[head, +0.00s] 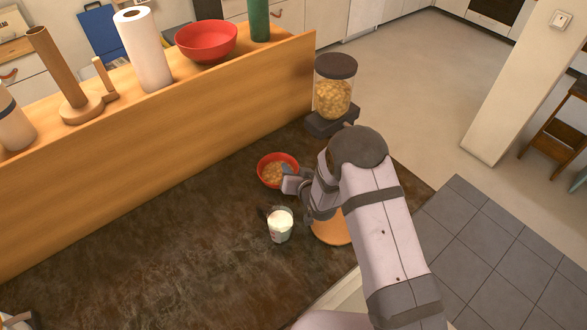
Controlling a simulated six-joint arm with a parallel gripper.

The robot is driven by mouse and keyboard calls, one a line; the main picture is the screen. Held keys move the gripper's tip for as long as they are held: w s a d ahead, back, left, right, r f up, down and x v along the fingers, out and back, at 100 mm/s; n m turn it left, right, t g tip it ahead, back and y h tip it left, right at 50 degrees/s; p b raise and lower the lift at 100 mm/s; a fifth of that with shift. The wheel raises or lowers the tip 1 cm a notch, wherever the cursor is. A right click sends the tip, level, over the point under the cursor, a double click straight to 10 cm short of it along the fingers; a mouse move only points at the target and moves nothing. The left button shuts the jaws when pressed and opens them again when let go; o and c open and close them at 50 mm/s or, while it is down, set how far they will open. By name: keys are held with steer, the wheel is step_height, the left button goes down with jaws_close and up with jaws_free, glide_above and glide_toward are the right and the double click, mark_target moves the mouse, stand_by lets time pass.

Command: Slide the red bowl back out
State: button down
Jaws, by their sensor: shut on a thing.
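A small red bowl (264,178) with tan cereal-like pieces in it sits on the dark countertop, left of my gripper. My gripper (286,178) is at the bowl's right side, with its fingers shut on the rim there. My wrist and arm hide part of the area to the right of the bowl. A dispenser (334,92) with a dark lid and yellowish pieces stands behind and to the right, on a dark base. The bowl is in front of the dispenser and to its left, apart from it.
A glass (280,226) with white contents stands just in front of the bowl. An orange round thing (331,232) is partly hidden under my arm. A wooden ledge (150,150) runs behind, bearing a larger red bowl (206,42) and a paper roll (143,50).

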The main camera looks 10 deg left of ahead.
steer(key=shift+s+f, duration=0.2)
steer(key=shift+f, duration=0.05)
steer(key=c, duration=1.4)
jaws_free()
steer(key=shift+o, duration=0.2)
steer(key=shift+w+r, duration=0.1)
steer(key=shift+w, duration=0.05)
steer(key=shift+b+v, duration=1.4)
steer(key=shift+v, duration=2.25)
